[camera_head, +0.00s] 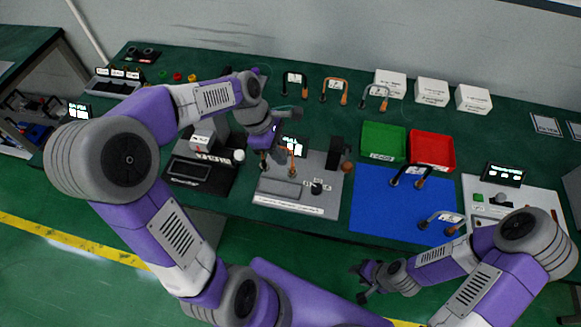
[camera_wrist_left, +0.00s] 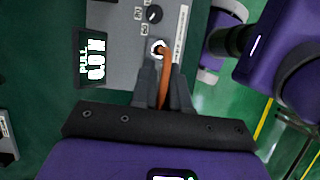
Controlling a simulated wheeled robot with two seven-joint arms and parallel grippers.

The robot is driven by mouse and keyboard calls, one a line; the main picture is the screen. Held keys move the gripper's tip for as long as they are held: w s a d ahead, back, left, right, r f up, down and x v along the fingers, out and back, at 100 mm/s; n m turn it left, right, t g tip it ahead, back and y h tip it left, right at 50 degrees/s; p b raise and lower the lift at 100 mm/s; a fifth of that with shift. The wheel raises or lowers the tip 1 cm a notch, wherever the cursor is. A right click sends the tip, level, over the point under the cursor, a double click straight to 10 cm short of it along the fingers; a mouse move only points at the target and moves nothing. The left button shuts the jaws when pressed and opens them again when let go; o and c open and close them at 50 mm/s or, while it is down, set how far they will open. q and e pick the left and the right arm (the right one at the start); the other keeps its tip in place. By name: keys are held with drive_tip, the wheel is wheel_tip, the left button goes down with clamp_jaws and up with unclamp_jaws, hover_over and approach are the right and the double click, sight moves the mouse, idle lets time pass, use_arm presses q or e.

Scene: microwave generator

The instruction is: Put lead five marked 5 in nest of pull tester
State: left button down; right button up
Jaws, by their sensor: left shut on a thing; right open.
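My left gripper (camera_head: 278,158) is shut on a lead with an orange-brown cable (camera_head: 292,160), over the grey pull tester (camera_head: 328,170). In the left wrist view the orange cable (camera_wrist_left: 166,78) stands between the closed fingers (camera_wrist_left: 161,75), with a pale ring or tag at its far end by the tester's plate. The lead's number cannot be read. The tester's display (camera_wrist_left: 92,58) reads PULL 0.0 N, and its black knob (camera_wrist_left: 154,14) is close by. The nest cannot be made out clearly behind the fingers. My right gripper (camera_head: 365,282) is open and empty, in front of the table.
Several other leads are present: some stand at the back (camera_head: 335,91), others lie on the blue mat (camera_head: 375,212). A green tray (camera_head: 383,142) and a red tray (camera_head: 432,150) stand right of the tester. A black device (camera_head: 190,172) stands at its left.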

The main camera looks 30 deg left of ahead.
use_arm(q)
drive_tip(key=shift+f, duration=0.35)
drive_tip(key=shift+s+f+b, duration=0.1)
drive_tip(key=shift+f+b, duration=1.3)
drive_tip(key=shift+f, duration=3.05)
drive_tip(key=c, duration=1.1)
unclamp_jaws()
drive_tip(key=shift+f, duration=0.15)
drive_tip(key=p+v, duration=0.3)
drive_tip(key=v, duration=0.9)
drive_tip(key=shift+s+d+r, duration=0.1)
drive_tip(key=shift+s+r, duration=0.05)
drive_tip(key=shift+r, duration=0.1)
